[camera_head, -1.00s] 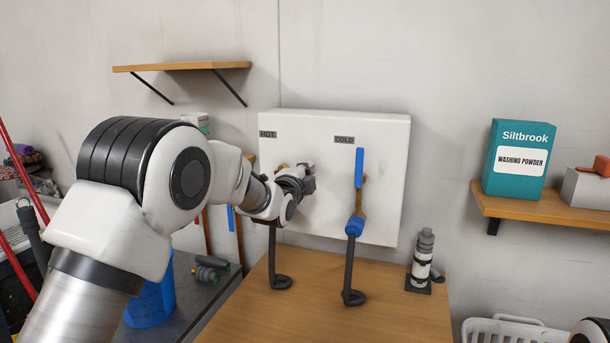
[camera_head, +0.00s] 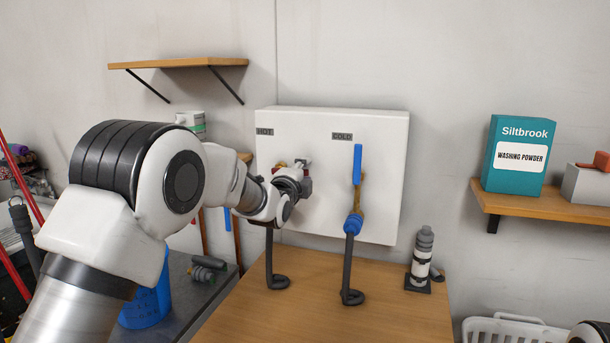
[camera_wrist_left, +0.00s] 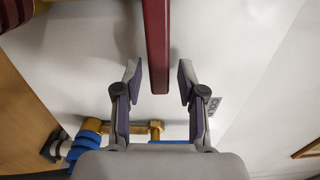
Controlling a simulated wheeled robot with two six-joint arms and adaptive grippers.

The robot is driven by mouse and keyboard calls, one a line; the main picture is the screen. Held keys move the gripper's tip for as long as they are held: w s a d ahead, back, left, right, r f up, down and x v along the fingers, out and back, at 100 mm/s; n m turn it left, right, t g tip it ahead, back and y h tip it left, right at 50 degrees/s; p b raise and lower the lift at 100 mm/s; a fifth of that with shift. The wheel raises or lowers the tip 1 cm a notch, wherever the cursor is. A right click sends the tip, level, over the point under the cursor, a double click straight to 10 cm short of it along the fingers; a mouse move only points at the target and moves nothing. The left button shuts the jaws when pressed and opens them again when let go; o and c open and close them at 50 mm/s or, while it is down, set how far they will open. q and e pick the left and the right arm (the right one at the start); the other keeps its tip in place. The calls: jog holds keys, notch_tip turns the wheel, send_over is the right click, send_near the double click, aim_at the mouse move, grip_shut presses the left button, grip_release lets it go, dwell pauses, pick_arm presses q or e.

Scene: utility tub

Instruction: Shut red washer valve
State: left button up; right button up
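The red washer valve's lever (camera_wrist_left: 157,45) shows in the left wrist view as a straight red bar coming down from the top edge. Its end lies between the two fingertips of my left gripper (camera_wrist_left: 158,85), which are spread with a gap on each side of it. In the head view, my left gripper (camera_head: 304,175) is in front of the white panel (camera_head: 378,210), below the HOT label (camera_head: 265,132). It hides most of the red valve there; a brass part (camera_head: 280,165) shows beside it. My right gripper is out of view.
The blue-handled valve (camera_head: 357,165) stands close to the right, under the COLD label (camera_head: 342,136), with a dark hose (camera_head: 348,265) below. A grey-white bottle (camera_head: 422,255) stands on the wooden top (camera_head: 330,315). A shelf (camera_head: 180,63) is on the wall above left.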

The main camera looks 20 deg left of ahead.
pick_arm(q)
jog(key=shift+w+a+f, duration=0.1)
jog(key=shift+w+f, duration=0.05)
jog(key=shift+f, duration=0.15)
jog(key=shift+s, duration=0.35)
jog(key=s, duration=1.1)
jog(key=shift+s+a, duration=0.15)
jog(key=shift+a, duration=0.05)
